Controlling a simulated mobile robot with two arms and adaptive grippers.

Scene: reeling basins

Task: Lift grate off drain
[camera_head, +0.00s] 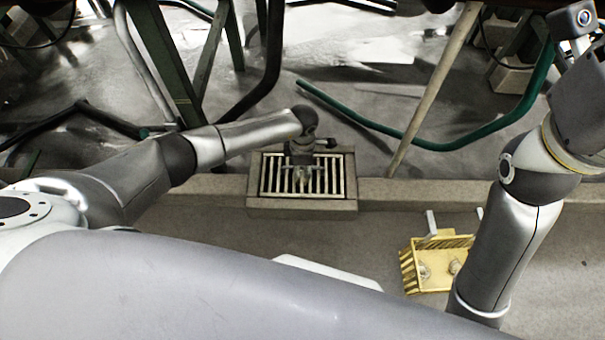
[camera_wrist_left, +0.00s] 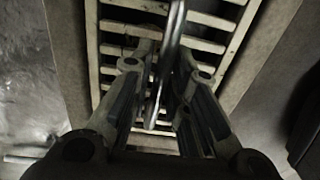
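The pale slatted grate (camera_head: 270,178) lies in the square drain frame (camera_head: 301,207) at the middle of the head view. My left gripper (camera_head: 302,172) points down right over it. In the left wrist view, the grate's slats (camera_wrist_left: 205,19) pass behind the fingers. My left gripper (camera_wrist_left: 165,68) is open there, with its two fingers apart on either side of a thin metal bar (camera_wrist_left: 174,45). I cannot tell whether a finger touches the bar. The gripper hides part of the grate.
A yellow slatted tray (camera_head: 440,262) with small objects lies right of the drain. A green hose (camera_head: 450,146) and a leaning wooden pole (camera_head: 432,90) are behind. A low concrete curb (camera_head: 215,187) runs along both sides of the drain. Green legs (camera_head: 165,70) stand at the back left.

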